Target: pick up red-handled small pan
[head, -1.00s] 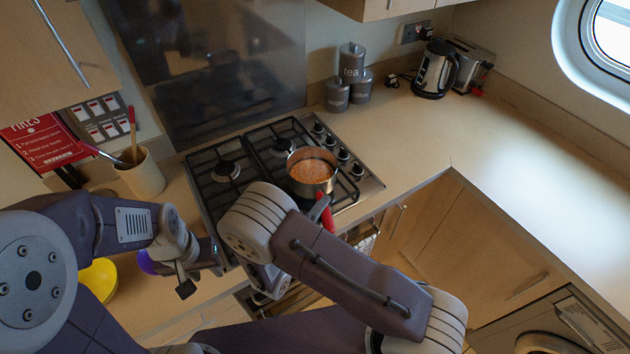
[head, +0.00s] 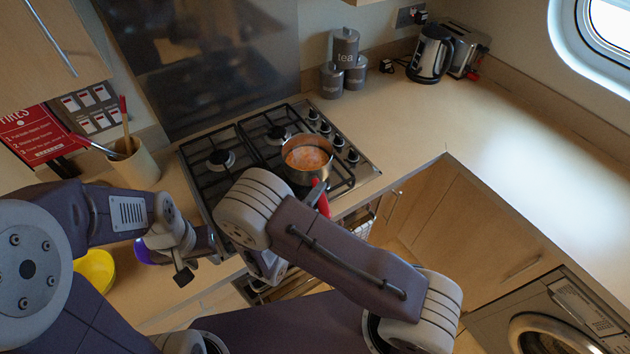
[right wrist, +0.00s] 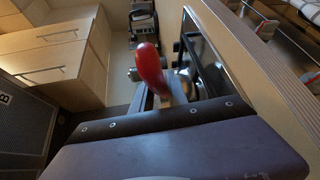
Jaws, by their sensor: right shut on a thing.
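The small pan (head: 307,165) with a red handle (head: 323,203) sits on the front right part of the hob, with orange food inside. Its handle points towards me, partly behind my right forearm. My right gripper (head: 316,190) is shut on the pan's handle, mostly hidden by my own arm. In the right wrist view the red handle (right wrist: 149,68) stands out above the dark gripper body. My left gripper (head: 199,262) is empty over the left counter beside a purple bowl (head: 146,251), its fingers apart.
The gas hob (head: 222,160) has bare grates at left. A utensil pot (head: 136,166) and yellow bowl (head: 96,270) stand left. Grey canisters (head: 344,62), a kettle (head: 431,55) and a toaster (head: 465,50) stand at the back. The right counter (head: 500,140) is clear.

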